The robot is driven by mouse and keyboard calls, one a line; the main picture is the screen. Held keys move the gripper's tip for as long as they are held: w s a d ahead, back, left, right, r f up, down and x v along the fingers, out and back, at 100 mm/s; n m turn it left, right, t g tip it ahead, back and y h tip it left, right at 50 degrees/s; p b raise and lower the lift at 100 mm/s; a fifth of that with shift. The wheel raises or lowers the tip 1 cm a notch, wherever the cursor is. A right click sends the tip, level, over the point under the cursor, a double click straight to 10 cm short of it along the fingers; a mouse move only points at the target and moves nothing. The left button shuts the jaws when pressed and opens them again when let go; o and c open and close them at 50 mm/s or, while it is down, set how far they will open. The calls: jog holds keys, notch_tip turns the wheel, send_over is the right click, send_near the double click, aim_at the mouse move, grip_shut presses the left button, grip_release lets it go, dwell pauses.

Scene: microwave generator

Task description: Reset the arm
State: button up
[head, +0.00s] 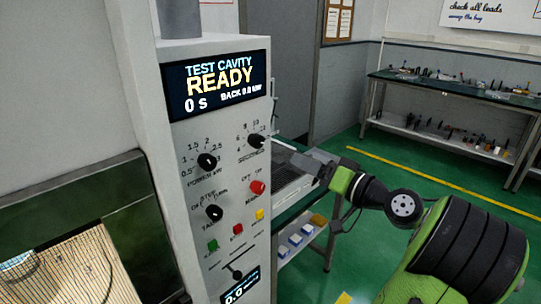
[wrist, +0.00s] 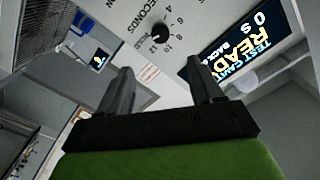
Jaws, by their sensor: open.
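My arm (head: 465,250), green and black, reaches in from the lower right in the head view. My gripper (head: 285,148) is at the seconds dial (head: 256,141) on the panel's upper right. In the wrist view my gripper (wrist: 160,85) shows two grey fingers spread apart with nothing between them. The seconds dial (wrist: 160,32) shows beyond the fingertips there, apart from them as far as I can see. The display (head: 217,85) reads TEST CAVITY READY, 0 S.
The control panel (head: 195,130) also carries a power dial (head: 207,161), a task dial (head: 214,213), a red knob (head: 257,187) and small coloured buttons. A side bench (head: 300,220) stands behind my forearm. A long workbench (head: 450,90) is at the back right, with open green floor before it.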

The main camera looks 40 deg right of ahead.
jog(key=w+a+f+n+g+y, duration=0.1)
jog(key=w+a+f+n+g, duration=0.25)
jog(key=a, duration=0.65)
jog(key=w+a+f+n+g+y, duration=0.15)
jog(key=w+a+f+g, duration=0.3)
jog(key=a, duration=0.65)
jog(key=s+a+f+n+g+h, duration=0.2)
jog(key=s+a+g, duration=0.1)
jog(key=s+a, duration=0.6)
jog(key=s+f+g+h, duration=0.1)
jog(key=s, duration=0.8)
jog(key=shift+s+a+f, duration=0.25)
jog(key=shift+s, duration=0.05)
jog(key=shift+c, duration=0.2)
